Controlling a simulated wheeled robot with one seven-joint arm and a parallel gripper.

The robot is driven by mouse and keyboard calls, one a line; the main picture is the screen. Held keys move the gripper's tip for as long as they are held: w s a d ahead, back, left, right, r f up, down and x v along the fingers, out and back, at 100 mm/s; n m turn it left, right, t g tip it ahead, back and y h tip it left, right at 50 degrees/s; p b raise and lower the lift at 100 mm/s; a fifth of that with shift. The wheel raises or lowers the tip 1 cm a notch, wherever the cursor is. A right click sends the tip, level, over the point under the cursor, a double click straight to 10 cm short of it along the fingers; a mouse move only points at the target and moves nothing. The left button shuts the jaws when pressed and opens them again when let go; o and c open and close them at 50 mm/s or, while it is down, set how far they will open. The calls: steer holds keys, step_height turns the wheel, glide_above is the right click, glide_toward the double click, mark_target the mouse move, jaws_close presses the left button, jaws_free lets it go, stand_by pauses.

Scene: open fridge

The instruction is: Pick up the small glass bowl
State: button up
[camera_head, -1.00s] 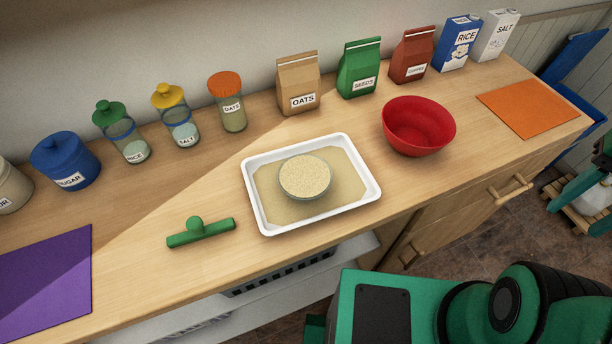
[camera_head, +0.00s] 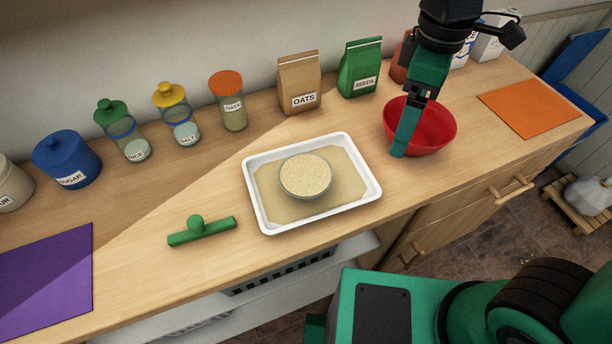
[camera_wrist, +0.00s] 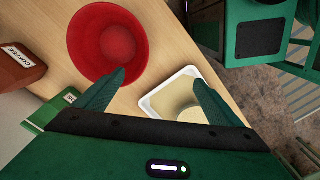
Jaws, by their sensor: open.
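The small glass bowl (camera_head: 306,176) holds pale grain and stands upright in a white tray (camera_head: 262,223) on the wooden counter. In the wrist view, part of the bowl (camera_wrist: 190,114) shows in the tray (camera_wrist: 152,104), partly hidden by a finger. My gripper (camera_head: 400,150) is to the right of the tray, pointing down in front of the red bowl (camera_head: 440,130). In the wrist view my gripper (camera_wrist: 158,82) has its two fingers spread apart with nothing between them. The gripper is apart from the glass bowl.
Jars, a blue sugar canister (camera_head: 66,160) and bags such as the oats bag (camera_head: 298,85) line the wall. A green tool (camera_head: 201,231) lies left of the tray. A purple mat (camera_head: 45,285) and an orange mat (camera_head: 530,108) lie at the ends. Counter left of the tray is mostly clear.

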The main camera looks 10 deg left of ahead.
mark_target(306, 185)
steer(key=s+a+n, duration=0.4)
steer(key=a, duration=0.4)
steer(key=s+a+n, duration=0.3)
steer(key=a+n, duration=0.2)
steer(key=a, duration=0.4)
steer(key=shift+a+f, duration=0.1)
steer(key=shift+f, duration=5.65)
steer(key=c, duration=0.8)
